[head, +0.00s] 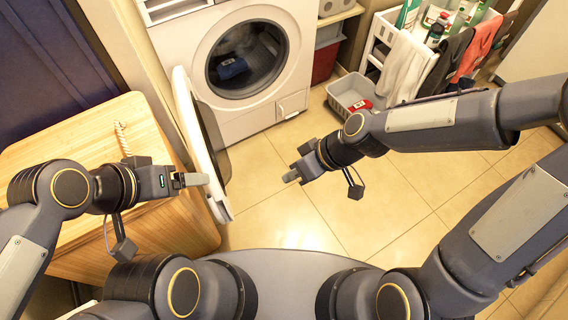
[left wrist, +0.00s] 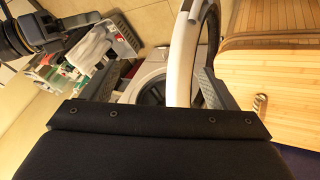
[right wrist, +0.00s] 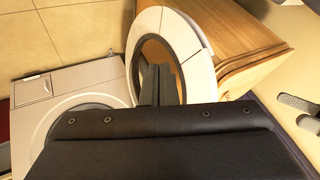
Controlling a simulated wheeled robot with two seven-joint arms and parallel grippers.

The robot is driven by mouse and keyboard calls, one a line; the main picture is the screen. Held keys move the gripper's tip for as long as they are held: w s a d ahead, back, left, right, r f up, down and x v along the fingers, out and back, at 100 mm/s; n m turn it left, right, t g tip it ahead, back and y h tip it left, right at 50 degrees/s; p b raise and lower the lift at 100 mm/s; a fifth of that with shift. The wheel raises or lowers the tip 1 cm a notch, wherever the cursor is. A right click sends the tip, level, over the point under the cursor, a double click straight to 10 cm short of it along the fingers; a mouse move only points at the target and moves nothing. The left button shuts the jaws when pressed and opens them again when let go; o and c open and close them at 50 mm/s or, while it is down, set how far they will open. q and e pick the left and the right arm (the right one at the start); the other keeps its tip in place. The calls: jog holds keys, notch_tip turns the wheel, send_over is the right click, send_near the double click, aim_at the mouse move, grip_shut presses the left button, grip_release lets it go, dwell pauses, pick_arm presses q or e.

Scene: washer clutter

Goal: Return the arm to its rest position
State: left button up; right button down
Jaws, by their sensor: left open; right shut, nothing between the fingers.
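My right arm comes in from the right in the head view and its gripper (head: 291,177) hangs over the tiled floor in front of the washer. Its fingers (right wrist: 157,85) are together and empty in the right wrist view. My left gripper (head: 203,181) is beside the open washer door, over the edge of the wooden cabinet. I cannot tell whether the left fingers touch the door.
The washer (head: 298,52) has its round door (head: 186,108) swung open toward me; a blue item (head: 232,68) lies in the drum. The wooden cabinet (head: 75,140) is at left. A grey basket (head: 350,92) with a red item and a white cart (head: 381,28) stand right. The middle floor (head: 285,220) is clear.

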jog(key=shift+d+r, duration=0.1)
jog(key=s+d+r+m+t+h, duration=0.1)
jog(key=s+d+r+m+t, duration=0.2)
jog(key=d, duration=0.4)
jog(key=s+d+r+m+t+h, duration=0.1)
jog(key=s+d+r+m, duration=0.25)
jog(key=d, duration=0.25)
jog(key=s+d+r+m+t+h, duration=0.1)
jog(key=s+d+r+m+h, duration=0.1)
jog(key=d+r+m, duration=0.4)
notch_tip(320, 180, up, 24)
jog(key=d+n+p, duration=0.1)
jog(key=n+p, duration=0.1)
jog(key=p, duration=2.3)
jog(key=shift+s, duration=0.25)
